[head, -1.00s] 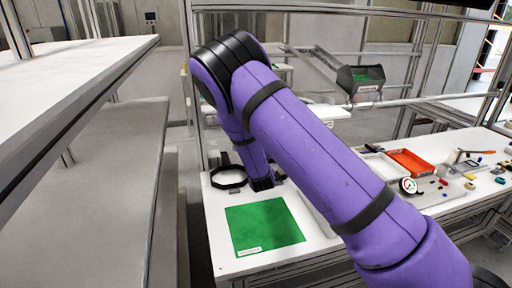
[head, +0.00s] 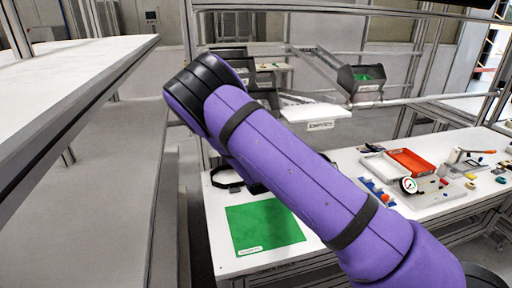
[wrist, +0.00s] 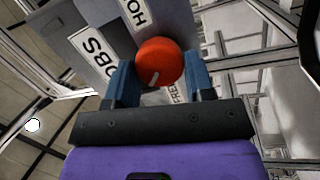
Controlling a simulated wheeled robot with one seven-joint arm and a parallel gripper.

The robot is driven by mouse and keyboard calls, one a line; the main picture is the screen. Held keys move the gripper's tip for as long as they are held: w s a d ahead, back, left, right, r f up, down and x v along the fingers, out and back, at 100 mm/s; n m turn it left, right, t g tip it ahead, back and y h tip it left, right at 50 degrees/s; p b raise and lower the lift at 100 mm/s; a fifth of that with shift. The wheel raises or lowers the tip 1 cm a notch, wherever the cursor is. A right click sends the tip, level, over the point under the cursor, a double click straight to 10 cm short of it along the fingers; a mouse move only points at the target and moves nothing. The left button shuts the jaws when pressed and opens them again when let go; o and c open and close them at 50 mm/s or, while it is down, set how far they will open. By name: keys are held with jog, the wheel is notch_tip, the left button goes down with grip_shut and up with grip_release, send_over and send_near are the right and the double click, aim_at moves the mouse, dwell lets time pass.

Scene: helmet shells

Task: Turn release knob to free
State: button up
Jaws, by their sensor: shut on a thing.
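A round red knob (wrist: 159,58) with a short pale mark on its face shows in the wrist view, in front of a grey panel (wrist: 176,20). My gripper (wrist: 160,74) is shut on the knob, with one blue finger on each side. A label reading FREE (wrist: 177,93) shows partly below the knob, cut off by the right finger. A partly visible label starting with HO (wrist: 134,12) is above left. The pale mark sits low on the knob's face. In the head view my gripper and the knob are hidden.
In the head view, a white bench holds a green mat (head: 265,230), a dark ring (head: 226,178) partly behind my arm, a red tray (head: 411,162) and several small parts. A grey bin (head: 361,82) hangs behind. A shelf (head: 85,70) stands at left.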

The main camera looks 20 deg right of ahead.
jog(key=shift+f, duration=0.1)
dwell(0.3)
jog(key=o, duration=0.9)
jog(key=v, duration=1)
jog(key=shift+s, duration=0.45)
